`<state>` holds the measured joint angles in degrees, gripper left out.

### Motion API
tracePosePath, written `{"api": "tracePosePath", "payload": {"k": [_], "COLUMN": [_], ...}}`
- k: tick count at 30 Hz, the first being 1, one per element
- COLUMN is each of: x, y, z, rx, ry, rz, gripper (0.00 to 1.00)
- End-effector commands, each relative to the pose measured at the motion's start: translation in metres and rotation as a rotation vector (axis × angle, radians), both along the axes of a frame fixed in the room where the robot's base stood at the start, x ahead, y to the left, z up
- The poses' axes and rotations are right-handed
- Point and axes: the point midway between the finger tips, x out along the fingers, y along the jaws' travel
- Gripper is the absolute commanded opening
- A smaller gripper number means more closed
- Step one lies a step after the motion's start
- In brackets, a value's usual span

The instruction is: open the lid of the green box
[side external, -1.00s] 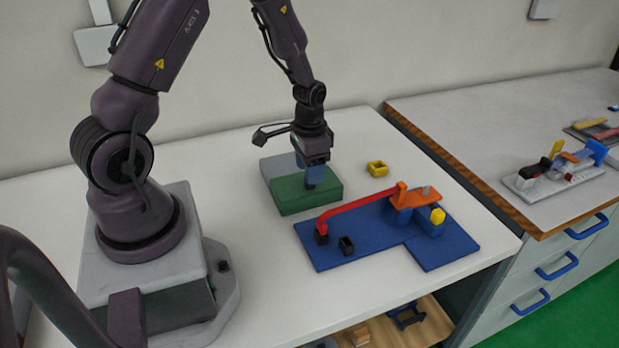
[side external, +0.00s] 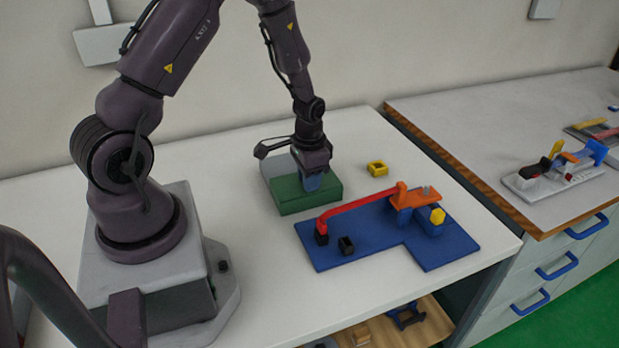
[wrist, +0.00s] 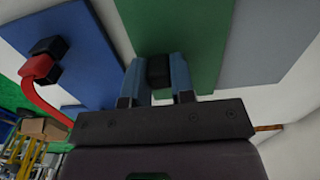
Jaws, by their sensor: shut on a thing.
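The green box (side external: 291,200) stands on the white table, its green top lying flat with a grey panel (side external: 271,167) beside it. In the wrist view the green top (wrist: 205,35) fills the upper middle, with the grey panel (wrist: 265,40) to its right. A black knob (wrist: 159,70) stands on the green top. My gripper (side external: 312,186) is low over the green top. In the wrist view its two blue fingers (wrist: 158,75) are on either side of the knob, shut on it. In the side view the knob is hidden by the fingers.
A blue base (side external: 365,238) with a red bar (side external: 358,205), an orange piece (side external: 412,197) and a black block (side external: 346,246) lies just right of the box. A small yellow block (side external: 377,168) lies behind it. The table right of the yellow block is clear.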

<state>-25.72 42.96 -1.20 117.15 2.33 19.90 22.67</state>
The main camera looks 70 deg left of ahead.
Motion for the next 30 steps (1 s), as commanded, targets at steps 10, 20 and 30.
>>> {"api": "tracePosePath", "payload": {"k": [10, 20, 30], "x": [0.001, 0.000, 0.000], "y": [0.075, 0.090, 0.090], "z": [0.000, 0.001, 0.000], "rx": [0.001, 0.002, 0.001], "ry": [-0.002, -0.001, -0.001], "rz": [0.006, -0.001, 0.000], "gripper": [0.00, 0.00, 0.49]}}
